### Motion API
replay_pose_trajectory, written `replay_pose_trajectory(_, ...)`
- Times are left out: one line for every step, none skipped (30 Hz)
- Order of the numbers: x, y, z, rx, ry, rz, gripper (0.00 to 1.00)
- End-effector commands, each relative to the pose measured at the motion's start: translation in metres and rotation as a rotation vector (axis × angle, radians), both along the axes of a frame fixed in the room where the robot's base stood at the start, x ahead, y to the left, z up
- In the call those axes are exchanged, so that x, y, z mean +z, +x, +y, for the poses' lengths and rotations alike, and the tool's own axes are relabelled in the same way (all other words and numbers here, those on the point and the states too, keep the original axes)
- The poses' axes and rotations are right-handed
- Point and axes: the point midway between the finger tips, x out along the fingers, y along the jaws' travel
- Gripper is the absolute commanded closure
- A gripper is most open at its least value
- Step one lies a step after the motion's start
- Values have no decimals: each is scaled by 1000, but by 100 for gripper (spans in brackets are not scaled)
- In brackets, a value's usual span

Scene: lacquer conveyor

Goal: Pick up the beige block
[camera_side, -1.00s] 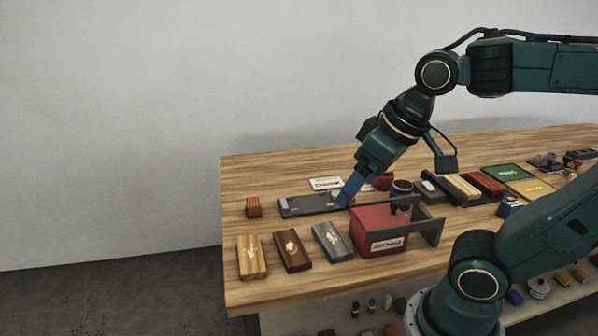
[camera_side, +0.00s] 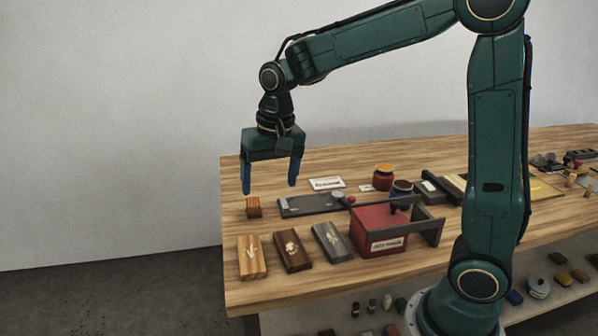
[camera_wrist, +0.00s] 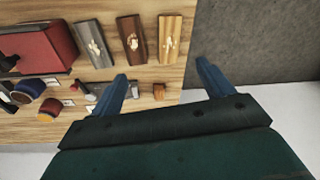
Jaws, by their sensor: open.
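My gripper (camera_side: 270,187) is open and empty, its blue fingers pointing down above the table's left part. A small orange-brown wooden block (camera_side: 254,207) sits on the table just below the fingertips, nearest the left finger. In the wrist view my gripper (camera_wrist: 165,85) has the small block (camera_wrist: 159,91) between its fingers in the picture, with the block apart from both. A light tan block (camera_side: 251,257) with a pale figure lies flat nearer the front edge and also shows in the wrist view (camera_wrist: 169,39). I cannot tell which of these is called beige.
A dark brown block (camera_side: 292,250) and a grey block (camera_side: 332,242) lie beside the tan one. A dark plate (camera_side: 300,206) lies right of the small block. A red box (camera_side: 376,225) stands farther right. The table's left and back-left areas are clear.

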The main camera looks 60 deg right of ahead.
Motion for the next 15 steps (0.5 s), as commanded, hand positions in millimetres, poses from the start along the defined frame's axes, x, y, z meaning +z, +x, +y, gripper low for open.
replay_pose_trajectory(-9,10,0,-22,3,19,20)
replay_pose_trajectory(-14,15,0,-36,5,28,20)
replay_pose_trajectory(-20,22,0,-55,7,40,20)
replay_pose_trajectory(-26,27,0,-70,8,50,20)
replay_pose_trajectory(-31,32,0,-83,10,59,20)
replay_pose_trajectory(-38,39,0,-102,12,71,20)
replay_pose_trajectory(-43,43,0,-117,12,79,20)
replay_pose_trajectory(-49,47,0,-130,14,89,20)
replay_pose_trajectory(-55,53,0,-147,14,98,20)
replay_pose_trajectory(-60,57,-1,-160,14,106,20)
replay_pose_trajectory(-64,60,-1,-170,15,113,20)
replay_pose_trajectory(-70,64,-1,-184,15,121,20)
replay_pose_trajectory(-73,67,-1,-192,15,125,20)
replay_pose_trajectory(-77,69,-1,-200,16,130,20)
replay_pose_trajectory(-80,71,-1,-209,16,134,20)
